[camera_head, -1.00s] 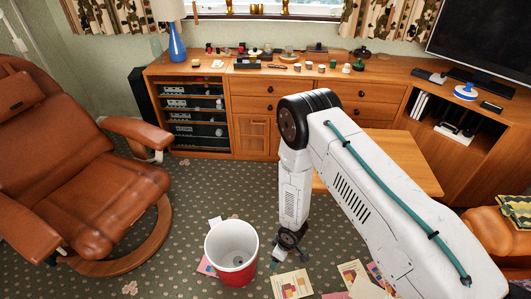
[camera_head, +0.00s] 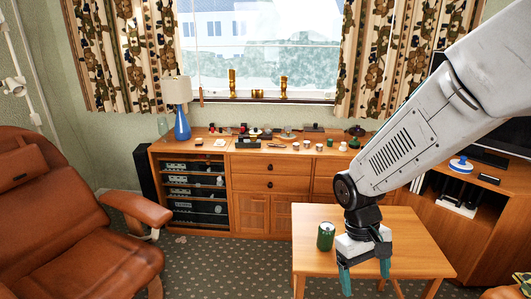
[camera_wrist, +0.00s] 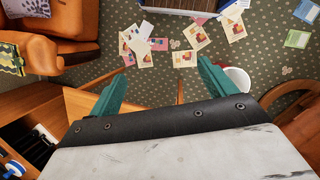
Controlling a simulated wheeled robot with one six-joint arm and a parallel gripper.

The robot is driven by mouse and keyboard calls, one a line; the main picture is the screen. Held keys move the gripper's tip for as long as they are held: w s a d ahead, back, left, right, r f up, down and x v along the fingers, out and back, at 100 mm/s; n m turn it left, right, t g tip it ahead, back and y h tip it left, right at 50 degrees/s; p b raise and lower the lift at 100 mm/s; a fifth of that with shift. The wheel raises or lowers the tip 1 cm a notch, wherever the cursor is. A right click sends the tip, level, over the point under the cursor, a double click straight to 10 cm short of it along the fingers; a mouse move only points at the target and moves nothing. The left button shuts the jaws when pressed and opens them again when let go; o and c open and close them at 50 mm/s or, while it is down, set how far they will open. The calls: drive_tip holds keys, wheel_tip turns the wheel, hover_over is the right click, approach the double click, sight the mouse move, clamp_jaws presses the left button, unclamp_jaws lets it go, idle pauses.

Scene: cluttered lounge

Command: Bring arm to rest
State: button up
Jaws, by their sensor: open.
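In the wrist view the open fingers (camera_wrist: 160,88) point toward the patterned carpet, where paper cards (camera_wrist: 190,32) lie scattered. My white arm comes in from the upper right and bends down at the dark joint above the table.
A green can (camera_head: 325,236) stands on the table, just left of my gripper. A wooden sideboard (camera_head: 262,205) with many small items is behind. A brown leather armchair (camera_head: 75,240) is at left. A white and red bucket (camera_wrist: 237,78) stands on the floor.

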drive_tip(key=s+d+r+m+t+y, duration=0.1)
drive_tip(key=s+d+r+t, duration=0.1)
drive_tip(key=s+r, duration=0.5)
drive_tip(key=s+d+r+m+t+y, duration=0.1)
drive_tip(key=s+d+r+m+t, duration=0.1)
drive_tip(key=s+r, duration=0.6)
wheel_tip(320, 180, up, 2)
drive_tip(key=shift+d+r+m, duration=0.15)
drive_tip(key=shift+d+m, duration=0.15)
drive_tip(key=shift+d, duration=0.05)
